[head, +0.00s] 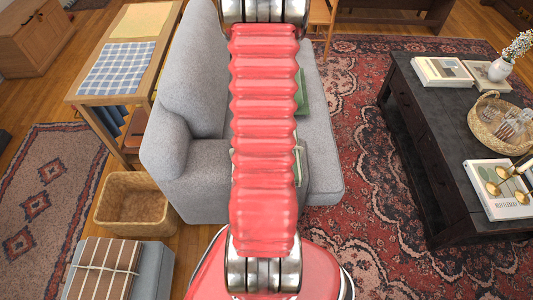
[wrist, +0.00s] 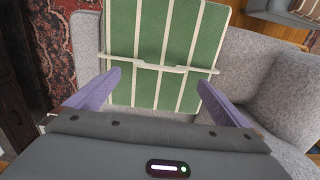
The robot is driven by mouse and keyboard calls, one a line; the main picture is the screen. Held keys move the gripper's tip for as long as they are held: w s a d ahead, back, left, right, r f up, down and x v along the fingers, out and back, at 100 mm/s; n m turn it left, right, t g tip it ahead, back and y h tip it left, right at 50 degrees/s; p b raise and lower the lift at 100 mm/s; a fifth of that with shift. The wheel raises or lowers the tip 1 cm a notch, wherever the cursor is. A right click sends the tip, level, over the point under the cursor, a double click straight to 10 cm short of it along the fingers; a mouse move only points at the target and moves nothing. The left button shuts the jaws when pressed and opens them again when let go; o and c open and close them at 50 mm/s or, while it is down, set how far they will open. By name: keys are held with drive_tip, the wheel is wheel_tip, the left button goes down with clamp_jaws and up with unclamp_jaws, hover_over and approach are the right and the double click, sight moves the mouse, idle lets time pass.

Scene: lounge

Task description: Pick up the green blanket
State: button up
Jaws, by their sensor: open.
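The green blanket (wrist: 165,45) is folded flat with pale stripes and a pale tie band across it. It lies on the grey sofa (wrist: 255,90) in the wrist view. In the head view only green bits (head: 301,95) show beside my red arm on the sofa (head: 195,90); the arm hides the rest. My gripper (wrist: 158,82) is open, its two purple fingers spread wide at either side of the blanket's near part. Nothing is between them except the blanket below, and I cannot tell whether they touch it.
A dark coffee table (head: 430,160) with books, a basket and a vase stands right. Left are a wooden table (head: 85,98) with a blue checked cloth, a wicker basket (head: 135,208) and a brown striped folded blanket (head: 100,270) on a grey ottoman. Rug (head: 350,120) lies between sofa and coffee table.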

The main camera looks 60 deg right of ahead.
drive_tip(key=shift+f, duration=1.55)
drive_tip(key=shift+a+f, duration=0.1)
drive_tip(key=shift+f, duration=2.5)
drive_tip(key=shift+c, duration=0.5)
drive_tip(key=c, duration=1.9)
